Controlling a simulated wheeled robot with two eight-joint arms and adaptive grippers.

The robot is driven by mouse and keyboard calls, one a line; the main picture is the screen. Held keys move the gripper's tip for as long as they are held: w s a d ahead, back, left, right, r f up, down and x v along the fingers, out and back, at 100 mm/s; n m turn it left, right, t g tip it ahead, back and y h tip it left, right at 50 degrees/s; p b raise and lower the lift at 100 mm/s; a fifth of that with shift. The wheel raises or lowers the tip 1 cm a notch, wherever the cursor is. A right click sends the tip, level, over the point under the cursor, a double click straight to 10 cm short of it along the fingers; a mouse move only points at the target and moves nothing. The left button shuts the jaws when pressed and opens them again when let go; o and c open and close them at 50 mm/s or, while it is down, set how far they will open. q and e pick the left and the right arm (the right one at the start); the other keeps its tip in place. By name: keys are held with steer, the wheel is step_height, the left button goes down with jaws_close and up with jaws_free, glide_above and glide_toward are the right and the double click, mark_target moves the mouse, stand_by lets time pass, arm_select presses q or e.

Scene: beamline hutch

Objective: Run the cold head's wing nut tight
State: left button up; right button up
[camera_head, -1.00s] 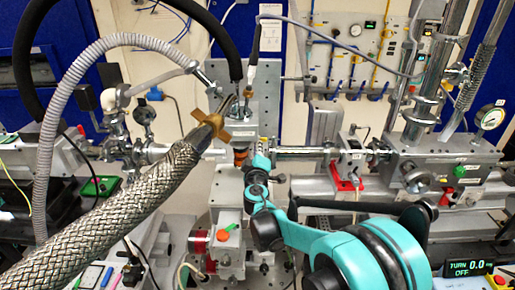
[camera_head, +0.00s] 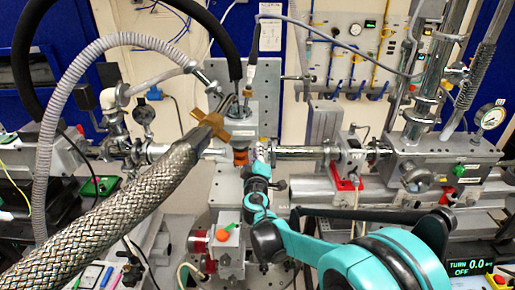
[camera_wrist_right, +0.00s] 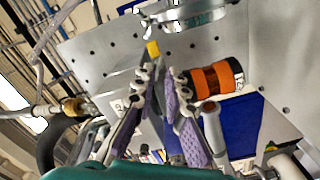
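A brass winged piece (camera_head: 212,123), which looks like the wing nut, shows at the end of the thick braided hose (camera_head: 120,205) in the head view. An orange-and-black cylinder (camera_head: 240,157) sits just below and right of it; it also shows right of the fingers in the right wrist view (camera_wrist_right: 215,78). My right gripper (camera_head: 262,148) is beside this cylinder, on its right. In the wrist view its purple-padded fingers (camera_wrist_right: 161,72) stand apart with nothing seen between them. A small yellow piece (camera_wrist_right: 153,49) lies beyond the tips; I cannot tell whether it is a wing. My left gripper is out of view.
A perforated grey plate (camera_wrist_right: 100,45) stands behind the fingers. A horizontal steel pipe (camera_head: 305,153) runs right from the work area to a metal chamber (camera_head: 440,170). A grey corrugated hose (camera_head: 48,150) and a black hose (camera_head: 25,50) loop at the left.

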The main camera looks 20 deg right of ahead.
steer(key=v, duration=0.9)
steer(key=shift+s, duration=0.15)
steer(key=s+d+f+m+g+b, duration=0.5)
steer(key=s+d+f+m+g, duration=0.15)
steer(key=s+f, duration=0.5)
steer(key=s+a+f+m+g+y+b, duration=0.2)
steer(key=s+a+f+g+y+b, duration=0.1)
steer(key=s+f, duration=0.7)
steer(key=s+a+g+y, duration=0.1)
steer(key=s+a+y, duration=0.1)
steer(key=s+a, duration=0.1)
steer(key=shift+s, duration=0.4)
steer(key=shift+a+f, duration=0.1)
